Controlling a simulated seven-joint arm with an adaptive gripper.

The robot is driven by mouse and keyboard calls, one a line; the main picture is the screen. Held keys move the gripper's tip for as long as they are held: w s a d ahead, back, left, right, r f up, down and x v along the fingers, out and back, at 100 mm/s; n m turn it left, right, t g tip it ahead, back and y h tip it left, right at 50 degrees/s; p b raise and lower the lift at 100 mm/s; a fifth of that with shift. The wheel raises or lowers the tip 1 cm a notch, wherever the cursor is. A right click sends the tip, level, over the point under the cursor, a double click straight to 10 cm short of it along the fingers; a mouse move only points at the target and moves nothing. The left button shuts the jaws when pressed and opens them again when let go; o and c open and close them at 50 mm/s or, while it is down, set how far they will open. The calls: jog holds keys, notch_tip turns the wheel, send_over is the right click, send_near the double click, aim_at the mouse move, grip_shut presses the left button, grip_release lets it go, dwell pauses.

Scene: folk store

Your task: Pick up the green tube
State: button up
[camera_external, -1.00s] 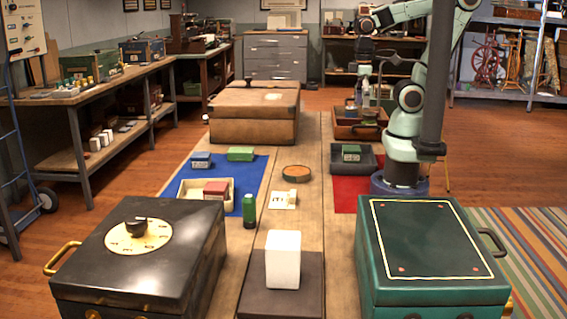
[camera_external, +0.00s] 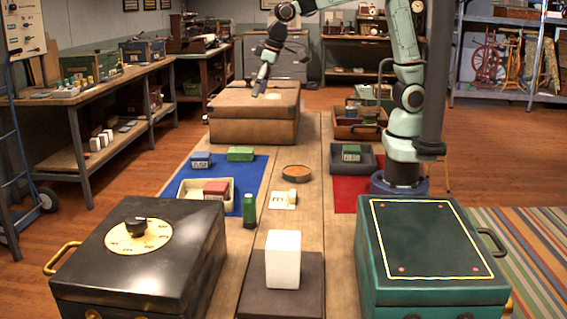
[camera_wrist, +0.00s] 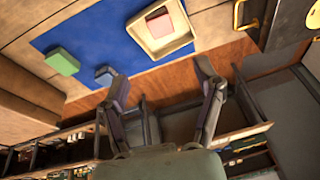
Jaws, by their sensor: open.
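The green tube (camera_external: 249,210) stands upright on the wooden table, just right of the blue mat (camera_external: 259,178) in the external view. I cannot make it out in the wrist view. My gripper (camera_external: 258,88) is high above the far left part of the table, near the brown case, well behind and above the tube. In the wrist view my gripper (camera_wrist: 157,85) shows two spread fingers with nothing between them.
A cream tray (camera_external: 183,193) with a red box (camera_external: 215,188) is left of the tube. Blue (camera_external: 201,160) and green (camera_external: 240,153) boxes lie on the mat. A white block (camera_external: 283,259), black case (camera_external: 150,262) and green case (camera_external: 430,245) stand in front. A brown case (camera_external: 253,130) stands behind.

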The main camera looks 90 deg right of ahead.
aim_at(249, 196)
jog(key=w+a+f+n+g, duration=0.1)
jog(key=w+a+f, duration=0.4)
jog(key=a+f, duration=0.3)
jog(key=s+a+f+g, duration=0.1)
jog(key=f, duration=0.3)
jog(key=s+a+f+n+g, duration=0.1)
jog(key=a+f, duration=0.1)
jog(key=f, duration=0.3)
jog(key=s+a+f, duration=0.1)
jog(key=f, duration=0.3)
jog(key=shift+s+a+f+n+g+h, duration=0.3)
jog(key=shift+s+a+f+g+h, duration=0.05)
jog(key=shift+f+g+h, duration=0.05)
jog(key=shift+d+f, duration=0.1)
jog(key=shift+f, duration=2.7)
jog(key=c, duration=1)
